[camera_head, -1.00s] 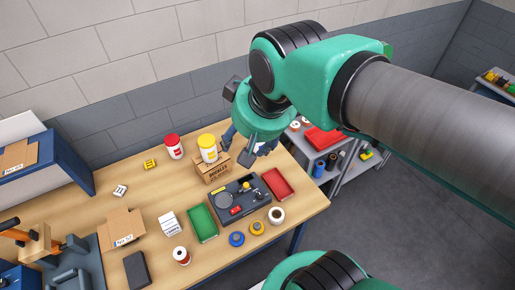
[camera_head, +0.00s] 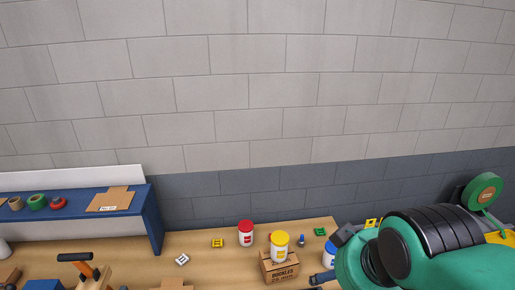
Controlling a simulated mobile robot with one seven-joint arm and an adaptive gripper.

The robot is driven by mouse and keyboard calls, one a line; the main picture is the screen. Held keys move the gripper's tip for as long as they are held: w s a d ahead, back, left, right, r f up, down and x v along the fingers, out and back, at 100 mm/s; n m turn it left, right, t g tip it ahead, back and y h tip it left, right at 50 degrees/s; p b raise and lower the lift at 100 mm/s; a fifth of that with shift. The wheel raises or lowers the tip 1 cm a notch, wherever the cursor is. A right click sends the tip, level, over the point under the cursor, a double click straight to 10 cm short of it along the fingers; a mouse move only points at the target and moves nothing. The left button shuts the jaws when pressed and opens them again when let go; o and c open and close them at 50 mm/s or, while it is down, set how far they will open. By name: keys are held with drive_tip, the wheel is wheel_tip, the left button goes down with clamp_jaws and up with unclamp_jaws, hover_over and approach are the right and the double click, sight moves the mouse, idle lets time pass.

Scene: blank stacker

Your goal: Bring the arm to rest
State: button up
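My green arm (camera_head: 440,262) with its black joint bands fills the lower right of the head view. A dark part of my gripper (camera_head: 322,278) shows at the arm's left side, low in the picture, in front of or beside the cardboard box labelled "buckles" (camera_head: 279,271). The rest of the gripper is hidden or cut off by the lower edge, so its opening does not show. I see nothing held in the visible part.
The wooden bench (camera_head: 205,241) runs along the wall. On it stand a red-lidded tub (camera_head: 246,234), a yellow-lidded tub (camera_head: 280,246) on the box, and a blue tub (camera_head: 329,253) close to my arm. A blue shelf (camera_head: 153,215) stands left. The wall above is bare.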

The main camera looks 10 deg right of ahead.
wheel_tip(320, 180, down, 9)
drive_tip(key=b, duration=0.8)
drive_tip(key=shift+o, duration=0.5)
